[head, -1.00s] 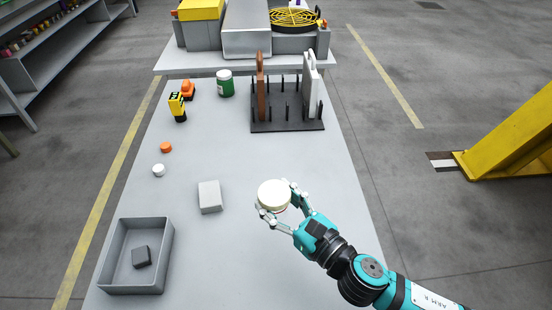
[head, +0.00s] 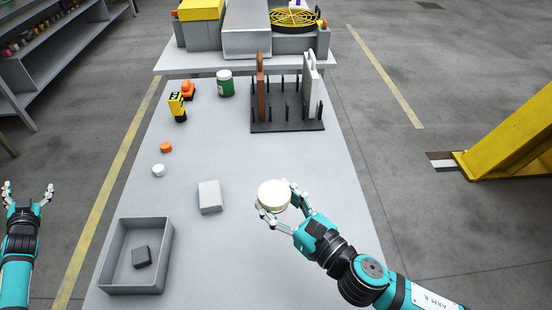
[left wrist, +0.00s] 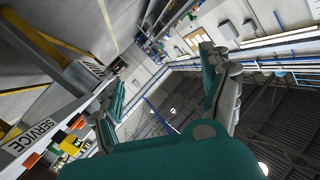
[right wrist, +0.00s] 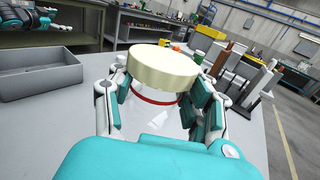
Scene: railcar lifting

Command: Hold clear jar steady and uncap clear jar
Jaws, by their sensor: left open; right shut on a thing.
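The clear jar stands upright on the table with its wide cream lid (head: 273,195) on top. In the right wrist view the lid (right wrist: 163,68) covers the jar's top, and the see-through body (right wrist: 160,115) with a red ring shows below it. My right gripper (head: 274,204) is shut around the jar's body below the lid, one finger on each side, as the right wrist view (right wrist: 160,105) shows. My left gripper (head: 28,190) is open and empty, out over the floor left of the table. The left wrist view shows its spread fingers (left wrist: 160,85) with nothing between.
A grey block (head: 210,197) lies left of the jar, and a grey tray (head: 108,280) holds a dark block. Small white (head: 158,170) and orange (head: 166,147) caps lie farther back. A green jar (head: 225,84) and a black rack (head: 288,126) stand at the back.

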